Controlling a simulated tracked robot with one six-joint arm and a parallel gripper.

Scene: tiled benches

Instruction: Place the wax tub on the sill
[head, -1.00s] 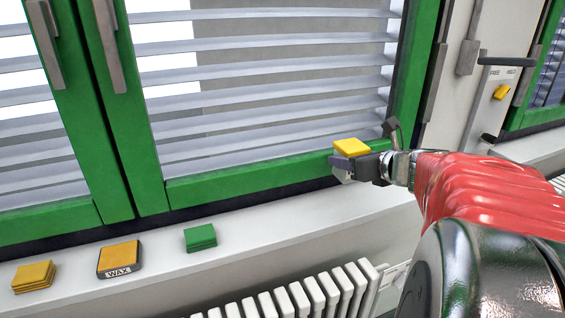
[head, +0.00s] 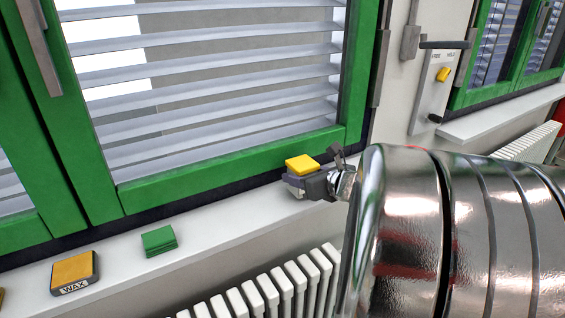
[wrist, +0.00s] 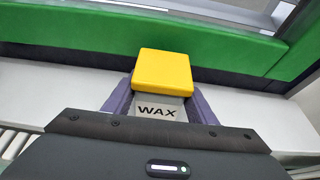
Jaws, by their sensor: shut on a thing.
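My gripper (head: 306,180) is shut on a wax tub with a bright yellow top (head: 301,164). In the wrist view the tub (wrist: 162,72) sits between the two purple-grey fingers (wrist: 160,104), and its pale front reads WAX. The white sill (head: 215,225) runs below the green window frame, and the tub is held over its right part. Whether the tub's underside touches the sill cannot be told. A second block marked WAX (head: 74,271), with an orange-yellow top and dark sides, rests on the sill at the left.
A green stack of cloths or pads (head: 159,241) lies on the sill between the marked block and my gripper. A yellow item is cut off at the left edge. A white radiator (head: 265,290) stands below the sill. The sill between green stack and gripper is clear.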

